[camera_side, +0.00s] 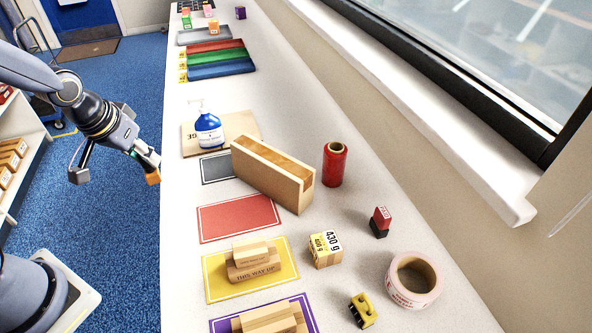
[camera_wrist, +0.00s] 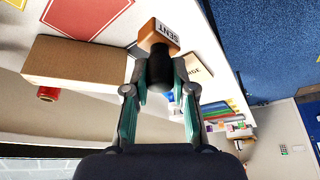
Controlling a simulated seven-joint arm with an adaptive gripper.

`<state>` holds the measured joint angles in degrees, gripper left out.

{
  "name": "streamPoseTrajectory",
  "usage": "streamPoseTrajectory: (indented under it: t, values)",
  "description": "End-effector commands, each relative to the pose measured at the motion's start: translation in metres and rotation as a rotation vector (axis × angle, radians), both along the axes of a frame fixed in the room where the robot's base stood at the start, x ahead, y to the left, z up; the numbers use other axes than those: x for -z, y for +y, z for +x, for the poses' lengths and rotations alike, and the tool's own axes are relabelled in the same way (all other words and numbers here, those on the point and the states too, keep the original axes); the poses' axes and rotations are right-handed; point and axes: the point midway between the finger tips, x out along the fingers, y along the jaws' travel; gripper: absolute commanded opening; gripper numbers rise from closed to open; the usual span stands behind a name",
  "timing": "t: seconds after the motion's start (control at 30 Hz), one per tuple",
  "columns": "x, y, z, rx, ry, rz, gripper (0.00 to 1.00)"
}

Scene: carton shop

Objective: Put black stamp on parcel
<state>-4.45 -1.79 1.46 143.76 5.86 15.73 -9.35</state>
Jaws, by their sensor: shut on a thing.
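My gripper (camera_side: 147,161) hangs over the blue floor, just off the left edge of the worktop. It is shut on a stamp with a black handle (camera_wrist: 160,68) and an orange-brown block (camera_wrist: 158,37) marked SENT. The block also shows below the fingers in the side view (camera_side: 153,177). A flat brown cardboard piece (camera_side: 247,122) with printing lies under a blue pump bottle, right of my gripper. A long brown box (camera_side: 270,178) stands nearer the camera. I cannot tell which of these is the parcel.
The blue pump bottle (camera_side: 209,131) and red roll (camera_side: 335,163) stand upright. Grey (camera_side: 216,168), red (camera_side: 238,217) and yellow (camera_side: 218,285) mats line the left edge.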

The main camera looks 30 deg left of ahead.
Motion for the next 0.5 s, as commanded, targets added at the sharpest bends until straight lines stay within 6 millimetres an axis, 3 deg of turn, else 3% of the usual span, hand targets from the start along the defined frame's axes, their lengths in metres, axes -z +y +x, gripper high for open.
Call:
streamPoseTrajectory:
  t: [0.13,0.27,0.5]
  values:
    - [-0.014,0.002,0.008,-0.076,-0.007,0.001,0.00]
    - [-0.041,-0.018,0.026,-0.087,-0.008,0.001,0.00]
    - [-0.093,-0.080,0.053,0.005,-0.007,-0.001,0.00]
